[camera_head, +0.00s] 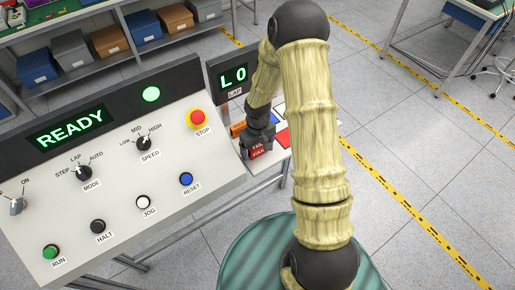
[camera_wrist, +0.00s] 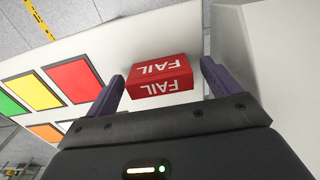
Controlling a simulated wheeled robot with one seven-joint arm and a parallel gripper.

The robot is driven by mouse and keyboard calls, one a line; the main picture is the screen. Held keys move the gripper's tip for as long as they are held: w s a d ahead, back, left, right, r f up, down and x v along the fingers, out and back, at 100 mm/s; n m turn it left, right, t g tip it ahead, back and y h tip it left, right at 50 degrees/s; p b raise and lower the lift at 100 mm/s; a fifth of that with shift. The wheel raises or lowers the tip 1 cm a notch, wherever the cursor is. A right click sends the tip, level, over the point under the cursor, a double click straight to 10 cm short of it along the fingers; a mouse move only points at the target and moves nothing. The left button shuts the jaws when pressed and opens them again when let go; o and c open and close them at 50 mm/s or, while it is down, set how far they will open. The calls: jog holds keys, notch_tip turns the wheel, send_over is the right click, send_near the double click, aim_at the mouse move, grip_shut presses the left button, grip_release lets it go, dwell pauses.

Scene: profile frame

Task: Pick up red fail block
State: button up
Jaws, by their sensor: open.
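The gripper is open. In the head view the block (camera_head: 257,149) shows just below my gripper (camera_head: 258,138), at the near end of the white work surface. My gripper hides its upper part there.
Coloured squares, including a red one (camera_wrist: 74,82) and a green one (camera_wrist: 30,93), lie left of the block. A white wall (camera_wrist: 262,60) stands close on the right. In the head view, a control panel (camera_head: 120,170) reading "READY" is to the left, and an orange item (camera_head: 237,128) is near my gripper.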

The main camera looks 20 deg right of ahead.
aim_at(258, 146)
dwell(0.5)
jog(key=c, duration=1)
jog(key=shift+r, duration=0.1)
jog(key=shift+c, duration=0.2)
notch_tip(258, 146, up, 10)
jog(key=shift+f+b, duration=0.1)
jog(key=shift+b, duration=0.75)
